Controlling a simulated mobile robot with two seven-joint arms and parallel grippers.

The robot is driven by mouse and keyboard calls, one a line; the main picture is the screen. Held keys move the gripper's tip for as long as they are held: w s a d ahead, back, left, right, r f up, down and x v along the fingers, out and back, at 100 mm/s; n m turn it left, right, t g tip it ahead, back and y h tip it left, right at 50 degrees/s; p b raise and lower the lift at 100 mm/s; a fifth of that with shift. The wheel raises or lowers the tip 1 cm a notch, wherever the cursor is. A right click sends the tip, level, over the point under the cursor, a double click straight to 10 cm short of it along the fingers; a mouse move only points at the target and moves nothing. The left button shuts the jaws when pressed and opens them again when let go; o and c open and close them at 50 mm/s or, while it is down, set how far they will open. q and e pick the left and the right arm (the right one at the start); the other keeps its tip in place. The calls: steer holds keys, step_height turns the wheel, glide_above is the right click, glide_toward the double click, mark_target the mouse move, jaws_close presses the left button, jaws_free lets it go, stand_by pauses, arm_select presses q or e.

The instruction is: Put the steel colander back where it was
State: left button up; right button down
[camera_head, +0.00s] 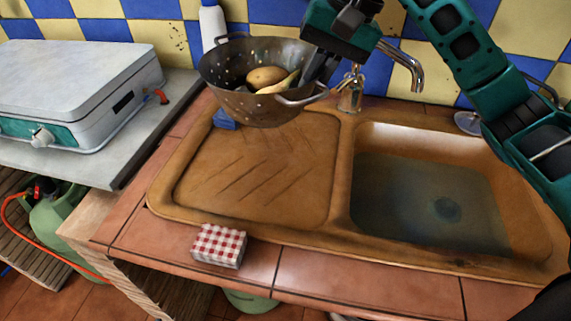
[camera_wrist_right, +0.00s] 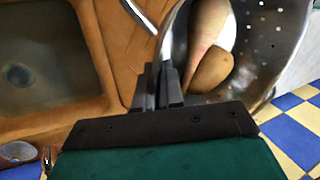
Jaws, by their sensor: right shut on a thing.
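The steel colander (camera_head: 240,102) hangs in the air above the drainboard side of the brown sink. It holds a round potato-like item (camera_head: 267,76) and a longer pale yellow item (camera_head: 279,86). My right gripper (camera_head: 318,68) is shut on the colander's rim at its right side. In the right wrist view the gripper (camera_wrist_right: 163,75) grips the edge of the colander (camera_wrist_right: 268,50), with the contents showing inside. The colander looks roughly level. My left gripper is not in view.
The sink basin (camera_head: 425,200) holds water, and its ribbed drainboard (camera_head: 255,170) is clear. A tap (camera_head: 400,65) stands behind. A checked box (camera_head: 219,246) sits at the front edge; a stove (camera_head: 75,90) is left.

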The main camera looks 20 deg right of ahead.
step_height(320, 180, down, 18)
steer(key=shift+r+b, duration=0.1)
steer(key=shift+b, duration=0.25)
steer(key=shift+f, duration=0.25)
steer(key=c, duration=1.3)
jaws_free()
steer(key=shift+s, duration=0.1)
steer(key=shift+o, duration=0.2)
steer(key=shift+r, duration=0.1)
steer(key=shift+r, duration=0.25)
steer(key=v, duration=1.1)
steer(key=shift+d+r, duration=0.15)
steer(key=shift+r, duration=0.15)
